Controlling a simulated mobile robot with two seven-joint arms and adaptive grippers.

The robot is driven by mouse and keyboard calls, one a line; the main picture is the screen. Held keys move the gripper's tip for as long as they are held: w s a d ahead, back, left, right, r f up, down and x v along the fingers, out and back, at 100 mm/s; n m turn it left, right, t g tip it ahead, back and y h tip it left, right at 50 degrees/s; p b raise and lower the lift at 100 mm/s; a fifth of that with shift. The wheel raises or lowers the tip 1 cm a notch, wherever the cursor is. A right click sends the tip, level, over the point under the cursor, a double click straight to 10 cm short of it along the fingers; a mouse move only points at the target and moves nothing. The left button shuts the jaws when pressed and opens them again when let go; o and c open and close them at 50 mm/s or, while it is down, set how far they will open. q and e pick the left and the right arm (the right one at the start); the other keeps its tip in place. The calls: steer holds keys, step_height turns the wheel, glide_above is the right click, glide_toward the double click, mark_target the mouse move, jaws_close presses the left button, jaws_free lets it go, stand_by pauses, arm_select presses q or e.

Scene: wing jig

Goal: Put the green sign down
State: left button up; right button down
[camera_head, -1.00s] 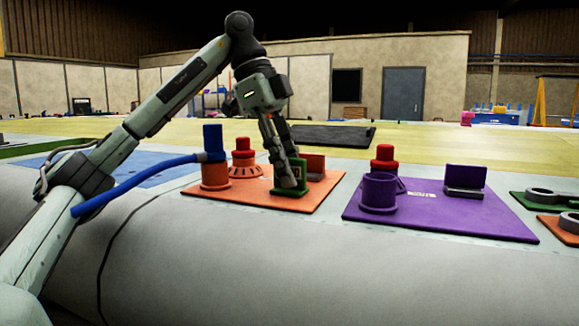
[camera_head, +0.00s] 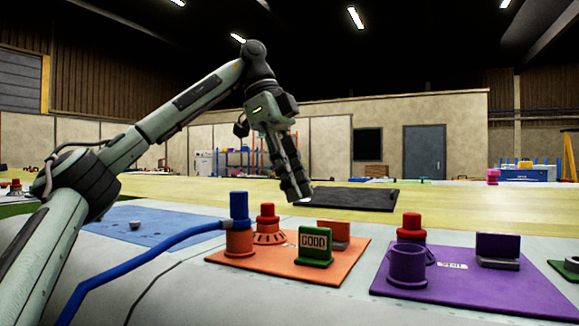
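The green sign (camera_head: 314,246), with the word GOOD on its face, stands upright on the orange mat (camera_head: 335,273). An orange sign (camera_head: 334,232) stands just behind it. My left gripper (camera_head: 301,203) is above the green sign, clear of it, with its fingers pointing down. Nothing shows between its fingers, but I cannot tell how far apart they are. My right gripper is not in view.
On the orange mat's left are a blue-topped orange cup (camera_head: 239,238) with a blue hose (camera_head: 150,262) and a red-topped piece (camera_head: 267,222). A purple mat (camera_head: 440,289) with a purple cup (camera_head: 407,266) and purple sign (camera_head: 497,248) lies right. A dark panel (camera_head: 352,198) lies behind.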

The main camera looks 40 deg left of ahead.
arm_select(q)
steer(key=shift+v, duration=1.45)
